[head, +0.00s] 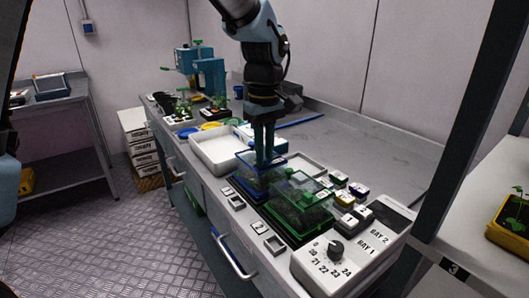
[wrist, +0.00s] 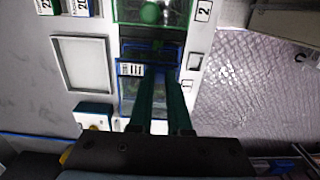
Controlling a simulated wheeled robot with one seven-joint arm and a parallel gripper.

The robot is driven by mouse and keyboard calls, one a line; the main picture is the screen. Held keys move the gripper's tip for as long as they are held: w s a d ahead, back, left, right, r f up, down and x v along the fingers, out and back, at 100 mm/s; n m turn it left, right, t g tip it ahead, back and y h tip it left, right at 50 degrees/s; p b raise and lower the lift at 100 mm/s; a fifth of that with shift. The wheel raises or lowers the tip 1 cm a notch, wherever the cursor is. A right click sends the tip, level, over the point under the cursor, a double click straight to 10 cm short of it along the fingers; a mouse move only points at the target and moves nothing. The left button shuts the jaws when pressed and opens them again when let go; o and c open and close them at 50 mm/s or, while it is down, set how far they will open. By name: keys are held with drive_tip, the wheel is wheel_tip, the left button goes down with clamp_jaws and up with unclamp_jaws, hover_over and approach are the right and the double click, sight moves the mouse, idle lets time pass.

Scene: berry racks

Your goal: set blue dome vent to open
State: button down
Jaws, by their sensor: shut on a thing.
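The blue-edged clear dome (head: 246,180) sits on a blue tray on the bench, left of the green dome. The fingers are close together, shut on a small part at the dome's top, apparently the vent. The fingers mostly hide that part, so its setting cannot be told.
The green dome (head: 302,203) stands close on the right. A white tray (head: 217,152) lies to the left, and an empty grey frame (head: 306,163) behind. A dial box (head: 336,250) is at the front right. Small labelled blocks (head: 354,216) stand beside the green dome.

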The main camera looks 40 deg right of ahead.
sight(276, 162)
drive_tip(key=shift+d+r+p, duration=0.1)
drive_tip(key=shift+d+p, duration=0.5)
drive_tip(key=shift+d, duration=0.6)
drive_tip(key=shift+s+d, duration=0.1)
drive_tip(key=shift+d, duration=0.35)
drive_tip(key=c, duration=0.8)
unclamp_jaws()
drive_tip(key=shift+c, duration=0.2)
wheel_tip(276, 162, up, 11)
drive_tip(key=b, duration=0.1)
drive_tip(key=shift+b, duration=0.35)
